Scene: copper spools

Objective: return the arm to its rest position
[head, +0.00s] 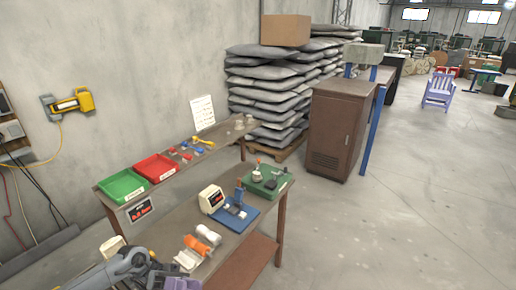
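My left arm comes in at the bottom left, and its dark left gripper (166,275) is over the front end of the workbench (165,232), partly cut off by the lower frame edge. Its fingers are too small and dark to tell whether they are open or shut. An orange spool-like piece (197,245) and a white one (208,234) lie on the bench beyond the gripper, apart from it. A pale holder (187,260) is just right of the gripper. My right gripper is not in view.
On the bench are a white meter box (211,199), a blue fixture (236,213) and a green tray (267,181). A raised shelf behind holds green (122,187) and red (155,168) bins. A brown cabinet (338,128) stands beyond. Open floor (400,220) lies right.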

